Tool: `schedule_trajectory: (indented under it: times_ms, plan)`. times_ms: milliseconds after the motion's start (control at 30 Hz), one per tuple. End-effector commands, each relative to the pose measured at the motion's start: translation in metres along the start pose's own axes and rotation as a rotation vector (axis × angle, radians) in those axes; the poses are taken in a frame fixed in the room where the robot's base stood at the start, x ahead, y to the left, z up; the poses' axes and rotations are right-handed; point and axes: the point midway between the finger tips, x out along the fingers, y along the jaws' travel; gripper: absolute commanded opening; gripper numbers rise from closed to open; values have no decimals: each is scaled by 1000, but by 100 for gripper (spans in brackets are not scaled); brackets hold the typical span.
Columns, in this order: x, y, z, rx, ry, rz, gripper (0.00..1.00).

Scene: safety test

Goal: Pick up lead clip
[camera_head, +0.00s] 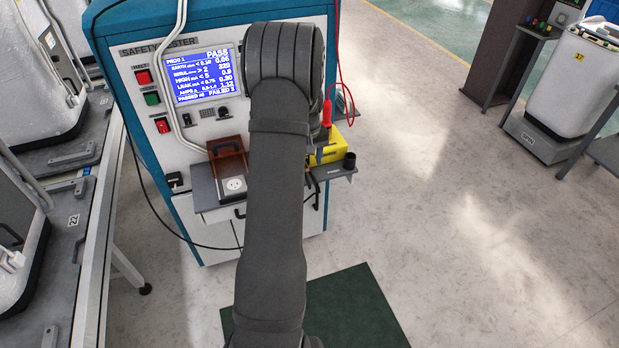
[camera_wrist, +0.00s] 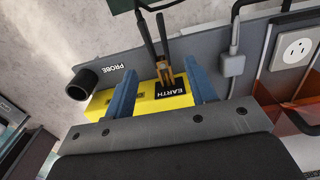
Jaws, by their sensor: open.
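The lead clip (camera_wrist: 163,70), with copper-coloured jaws and two long dark handles, stands at the yellow block marked EARTH (camera_wrist: 178,99) in the wrist view. My gripper (camera_wrist: 160,72) is open, with one blue finger on each side of the clip and a gap to it on both sides. Nothing is held. The fingers overlap the yellow block in the picture; I cannot tell whether they touch it. In the head view the yellow block (camera_head: 329,151) shows beside my arm, which hides most of the gripper and clip.
A black tube marked PROBE (camera_wrist: 82,84) stands left of the block. A socket (camera_wrist: 296,49) and grey plug (camera_wrist: 233,64) are at the right. In the head view, a red probe (camera_head: 327,112) with a red cable is near the safety tester (camera_head: 150,70).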

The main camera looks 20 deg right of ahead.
Motion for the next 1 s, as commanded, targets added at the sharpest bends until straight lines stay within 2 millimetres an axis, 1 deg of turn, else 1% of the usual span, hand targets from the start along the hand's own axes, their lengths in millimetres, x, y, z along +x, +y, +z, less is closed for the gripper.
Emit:
schedule_trajectory:
  times_ms: [67, 233, 333, 467, 667, 700, 867, 900, 1000]
  plan:
    - [7, 0, 2, 0, -2, -1, 51]
    - [32, 1, 8, 1, -3, -2, 51]
    - [45, 1, 7, 0, -4, -1, 51]
    - [52, 1, 7, 0, -1, 0, 51]
    - [52, 1, 7, 0, -1, 1, 51]
    - [52, 1, 7, 0, -1, 1, 43]
    - [52, 1, 7, 0, -1, 0, 12]
    - [52, 1, 7, 0, -1, 0, 9]
    - [52, 1, 7, 0, -1, 1, 9]
